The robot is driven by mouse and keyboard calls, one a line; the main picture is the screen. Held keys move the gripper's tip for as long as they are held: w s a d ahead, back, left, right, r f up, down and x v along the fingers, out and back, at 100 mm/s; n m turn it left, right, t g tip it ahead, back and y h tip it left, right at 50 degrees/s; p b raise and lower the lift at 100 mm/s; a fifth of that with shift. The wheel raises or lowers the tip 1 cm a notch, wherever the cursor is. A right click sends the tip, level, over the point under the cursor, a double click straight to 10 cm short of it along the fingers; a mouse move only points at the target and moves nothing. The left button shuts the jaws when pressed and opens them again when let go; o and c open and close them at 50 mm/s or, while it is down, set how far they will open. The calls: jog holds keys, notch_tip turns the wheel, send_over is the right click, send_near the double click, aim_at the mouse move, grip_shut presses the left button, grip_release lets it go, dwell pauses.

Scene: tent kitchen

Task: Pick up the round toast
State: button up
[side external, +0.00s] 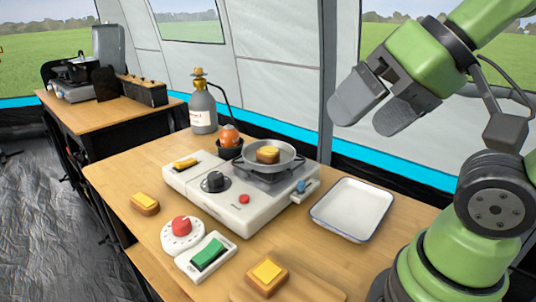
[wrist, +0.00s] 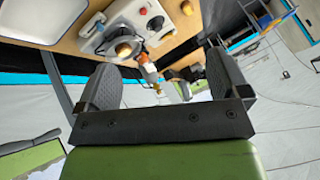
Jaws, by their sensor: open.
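Several toast-like pieces with yellow tops are in the side view. One with a rounded outline (side external: 145,203) lies on the table's left edge. A squarer one (side external: 267,277) lies on a wooden board at the front. Another (side external: 267,154) sits in the pan on the stove; it shows small in the wrist view (wrist: 123,50). Which is the round toast is hard to tell; the left one looks roundest. My gripper (side external: 370,114) is open and empty, high above the right of the table, well apart from all toast. Its two fingers also show in the wrist view (wrist: 164,75).
The white stove (side external: 225,212) with the pan (side external: 290,163) fills the table's middle. A white tray (side external: 352,208) lies to its right. A round red-knobbed timer (side external: 182,235) and a green-switched box (side external: 207,256) stand in front. A grey bottle (side external: 203,112) stands behind.

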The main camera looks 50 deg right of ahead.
jog(key=w+d+r+n+g, duration=0.1)
jog(key=w+d+r, duration=0.15)
jog(key=w, duration=0.65)
jog(key=n+g+h, duration=0.2)
jog(key=n, duration=0.2)
send_over(269, 149)
jog(key=s, duration=0.3)
jog(key=f, duration=1.9)
jog(key=shift+w+a+f, duration=0.2)
jog(key=shift+w, duration=0.05)
jog(key=x, duration=0.5)
jog(key=shift+w+d+f, duration=0.1)
jog(key=shift+w+f, duration=0.05)
jog(key=shift+f, duration=0.15)
jog(key=c, duration=1.1)
jog(key=shift+o, duration=0.2)
jog(key=shift+r, duration=0.1)
